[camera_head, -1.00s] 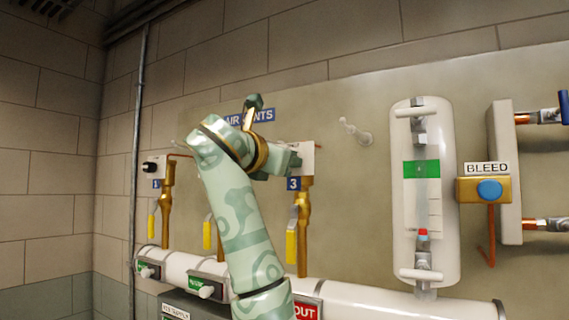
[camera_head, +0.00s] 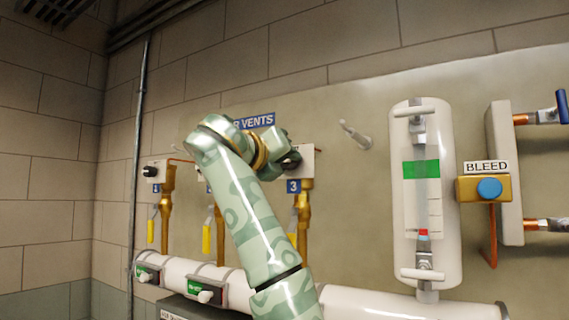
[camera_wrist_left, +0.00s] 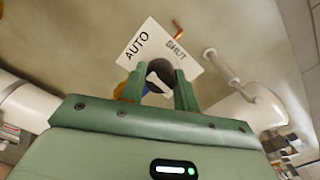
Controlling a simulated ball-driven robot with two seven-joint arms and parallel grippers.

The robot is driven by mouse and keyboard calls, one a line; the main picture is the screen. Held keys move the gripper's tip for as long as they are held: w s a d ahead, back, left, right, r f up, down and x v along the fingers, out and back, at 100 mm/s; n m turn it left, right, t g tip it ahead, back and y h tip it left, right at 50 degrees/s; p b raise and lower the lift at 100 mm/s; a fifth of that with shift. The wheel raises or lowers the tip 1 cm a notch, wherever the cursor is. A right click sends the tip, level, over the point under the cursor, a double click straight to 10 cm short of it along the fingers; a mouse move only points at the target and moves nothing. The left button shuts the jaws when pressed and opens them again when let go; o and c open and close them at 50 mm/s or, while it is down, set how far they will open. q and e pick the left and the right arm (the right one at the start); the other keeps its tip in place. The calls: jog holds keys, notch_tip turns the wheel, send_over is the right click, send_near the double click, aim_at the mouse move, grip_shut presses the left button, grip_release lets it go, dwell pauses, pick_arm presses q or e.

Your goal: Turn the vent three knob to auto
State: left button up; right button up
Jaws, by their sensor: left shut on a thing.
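The vent three knob (camera_head: 293,160) is a dark round knob on a white plate above the blue 3 label (camera_head: 293,186). In the left wrist view, the plate (camera_wrist_left: 148,42) reads AUTO on the left and SHUT on the right. The dark knob (camera_wrist_left: 159,71) with a white mark sits between my fingers there. I cannot tell for sure which word the mark points at. My left gripper (camera_head: 287,158) is at the plate, shut on the knob, with its fingers (camera_wrist_left: 158,92) on either side of it. My arm hides part of the plate in the head view.
The vent one knob (camera_head: 150,171) is at the left, and my arm covers most of vent two. Yellow levers (camera_head: 206,238) hang below the vents. A white pipe (camera_head: 385,302) runs underneath. A white sight-glass column (camera_head: 450,200) and the BLEED button (camera_head: 489,189) stand to the right.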

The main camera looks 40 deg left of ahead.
pick_arm(q)
jog(key=shift+f+n, duration=0.1)
jog(key=shift+n, duration=0.4)
jog(key=o, duration=1)
jog(key=shift+c, duration=0.2)
jog(key=s+d+b, duration=0.1)
jog(key=s+b, duration=0.5)
jog(key=s, duration=1)
jog(key=shift+s+d, duration=0.1)
jog(key=shift+d, duration=0.05)
